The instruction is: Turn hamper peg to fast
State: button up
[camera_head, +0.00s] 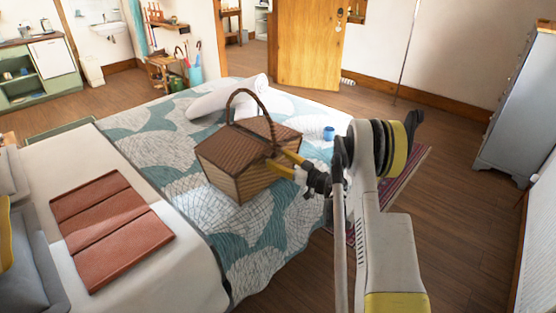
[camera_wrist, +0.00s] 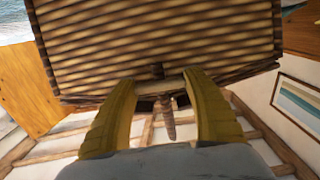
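The hamper (camera_head: 238,172) is a brown wicker basket with a lid and a tall arched handle, standing on the bed. Its slatted woven surface (camera_wrist: 155,40) fills the top of the wrist view. A small dark brown peg (camera_wrist: 169,120) shows below its edge, between my two yellow fingers. My gripper (camera_head: 277,162) is at the hamper's right side, and its fingers (camera_wrist: 163,85) are apart. A pale strip spans the gap near the fingertips. I cannot tell whether either finger touches the peg. In the head view the peg cannot be made out.
The hamper stands on a teal patterned bedspread (camera_head: 150,150). White rolled bedding (camera_head: 225,100) lies behind it, and a small blue cup (camera_head: 328,133) is to its right. A folded rust-coloured cloth (camera_head: 108,228) lies at left. Wooden floor (camera_head: 480,230) is open at right, before a grey dresser (camera_head: 512,105).

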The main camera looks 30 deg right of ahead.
jog(key=c, duration=0.5)
jog(key=shift+n, duration=1.5)
jog(key=o, duration=1.2)
jog(key=v, duration=1.2)
